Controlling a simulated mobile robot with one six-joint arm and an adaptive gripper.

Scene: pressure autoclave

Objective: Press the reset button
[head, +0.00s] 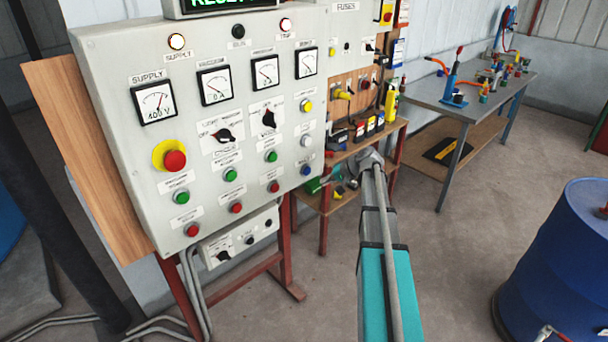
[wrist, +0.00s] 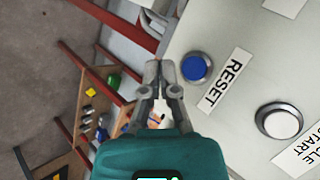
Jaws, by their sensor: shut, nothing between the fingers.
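The reset button is a round blue button in a pale ring (wrist: 195,68), with a white RESET label (wrist: 226,80) beside it in the wrist view. In the head view the blue button (head: 306,170) is low on the right side of the grey control panel (head: 215,130). My gripper (wrist: 160,68) is shut and empty. In the wrist view its fingertips lie just left of the blue button, near the panel's edge. They do not cover the button, and I cannot tell their distance from the panel face. The fingers cannot be made out clearly in the head view.
A white button (wrist: 279,121) sits near the reset button. Several other buttons, dials and a red emergency knob (head: 175,160) are on the panel. A wooden shelf unit (head: 345,150) with tools stands behind my arm. A blue drum (head: 560,260) is at right, with open floor before it.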

